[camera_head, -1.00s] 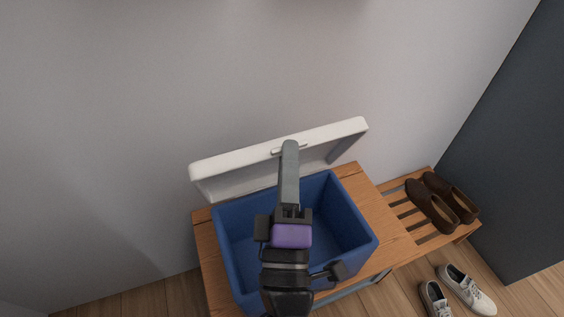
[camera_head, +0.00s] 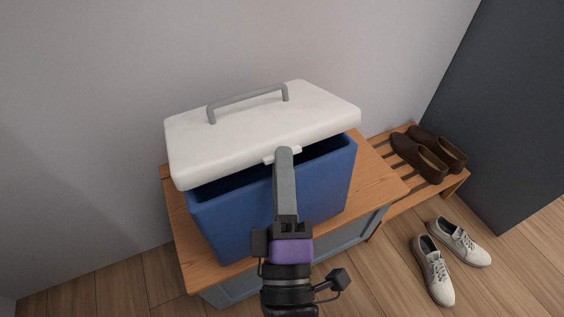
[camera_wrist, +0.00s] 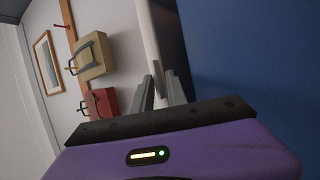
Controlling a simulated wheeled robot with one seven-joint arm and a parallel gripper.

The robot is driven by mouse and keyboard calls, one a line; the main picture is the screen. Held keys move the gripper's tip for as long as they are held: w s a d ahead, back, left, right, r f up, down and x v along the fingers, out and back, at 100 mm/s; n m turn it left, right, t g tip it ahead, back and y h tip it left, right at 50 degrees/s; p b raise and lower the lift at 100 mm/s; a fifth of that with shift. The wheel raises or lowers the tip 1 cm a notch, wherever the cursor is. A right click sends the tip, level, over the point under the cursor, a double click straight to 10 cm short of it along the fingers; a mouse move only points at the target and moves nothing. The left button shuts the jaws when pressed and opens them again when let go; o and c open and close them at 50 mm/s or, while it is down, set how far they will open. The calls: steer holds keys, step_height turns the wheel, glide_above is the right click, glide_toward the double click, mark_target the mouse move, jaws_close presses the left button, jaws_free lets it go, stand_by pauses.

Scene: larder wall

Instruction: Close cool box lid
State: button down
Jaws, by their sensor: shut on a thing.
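The blue cool box (camera_head: 240,215) stands on a wooden bench. Its white lid (camera_head: 260,128), with a grey handle (camera_head: 247,99) on top, is tilted over the box, partly lowered. A dark gap shows between the lid's front edge and the box rim, widest at the right. My gripper (camera_head: 284,153) is shut on the small tab (camera_head: 268,158) at the middle of the lid's front edge. In the wrist view my fingers (camera_wrist: 160,85) meet at the pale lid edge (camera_wrist: 148,40), with the blue box wall (camera_wrist: 250,60) to the right.
The wooden bench (camera_head: 375,182) extends right to a slatted part with brown shoes (camera_head: 420,157). White sneakers (camera_head: 434,268) stand on the floor. A grey wall is behind the box, and a dark panel (camera_head: 510,110) is at the right. Hanging bags (camera_wrist: 92,60) show in the wrist view.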

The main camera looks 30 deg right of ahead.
steer(key=shift+s+f+b, duration=0.25)
steer(key=shift+f+b, duration=0.25)
steer(key=shift+f, duration=0.55)
steer(key=c, duration=1.5)
jaws_free()
steer(key=p+v, duration=0.1)
steer(key=v, duration=0.6)
steer(key=shift+s+a+f, duration=0.1)
steer(key=shift+s+a, duration=0.05)
steer(key=shift+s, duration=0.25)
